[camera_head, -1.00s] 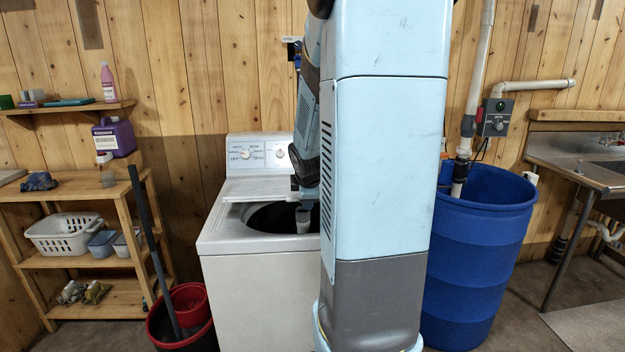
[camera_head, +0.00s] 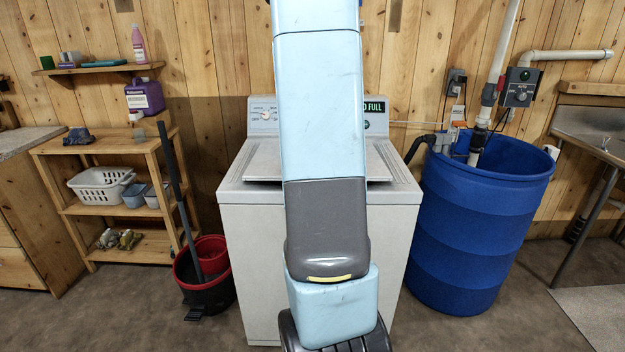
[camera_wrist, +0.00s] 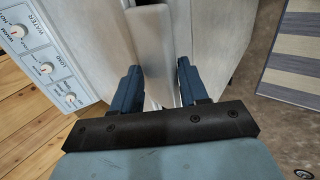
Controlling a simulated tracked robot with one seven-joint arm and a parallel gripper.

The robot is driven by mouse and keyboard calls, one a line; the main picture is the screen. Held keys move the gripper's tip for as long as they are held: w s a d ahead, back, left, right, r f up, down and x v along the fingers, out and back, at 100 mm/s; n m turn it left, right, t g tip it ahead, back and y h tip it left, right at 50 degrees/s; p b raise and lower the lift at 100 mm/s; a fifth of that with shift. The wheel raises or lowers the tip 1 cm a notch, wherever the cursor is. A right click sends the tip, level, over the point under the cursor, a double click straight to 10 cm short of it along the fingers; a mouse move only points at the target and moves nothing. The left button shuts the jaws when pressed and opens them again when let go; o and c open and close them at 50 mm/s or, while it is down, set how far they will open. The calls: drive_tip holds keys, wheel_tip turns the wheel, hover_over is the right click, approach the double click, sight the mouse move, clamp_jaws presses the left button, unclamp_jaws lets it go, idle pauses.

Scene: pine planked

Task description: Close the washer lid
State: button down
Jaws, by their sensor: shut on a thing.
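The white washer (camera_head: 238,215) stands against the wall, its middle hidden behind my arm in the head view. Its lid (camera_head: 264,158) lies over the top, with a thin dark gap under its front edge, so it looks slightly raised. In the wrist view the pale lid edge (camera_wrist: 152,45) runs between the two blue fingers. My gripper (camera_wrist: 158,76) is shut on the lid there. My gripper is hidden behind my arm in the head view.
A blue barrel (camera_head: 470,235) with pipes stands right of the washer. A black and red bucket (camera_head: 205,290) with a dark pole stands close at its left. A wooden shelf (camera_head: 105,148) is further left. Floor in front is clear.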

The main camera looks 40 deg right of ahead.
drive_tip(key=shift+d+r, duration=0.25)
drive_tip(key=shift+d, duration=0.2)
drive_tip(key=c, duration=1.1)
unclamp_jaws()
drive_tip(key=shift+w+d+f, duration=0.1)
drive_tip(key=shift+d, duration=0.05)
drive_tip(key=shift+a, duration=0.2)
drive_tip(key=shift+s+a+r, duration=0.15)
drive_tip(key=shift+s+r, duration=0.05)
drive_tip(key=shift+r, duration=0.15)
drive_tip(key=v, duration=1.2)
drive_tip(key=shift+s+a+r, duration=0.15)
drive_tip(key=shift+s+a, duration=0.15)
drive_tip(key=shift+a, duration=0.05)
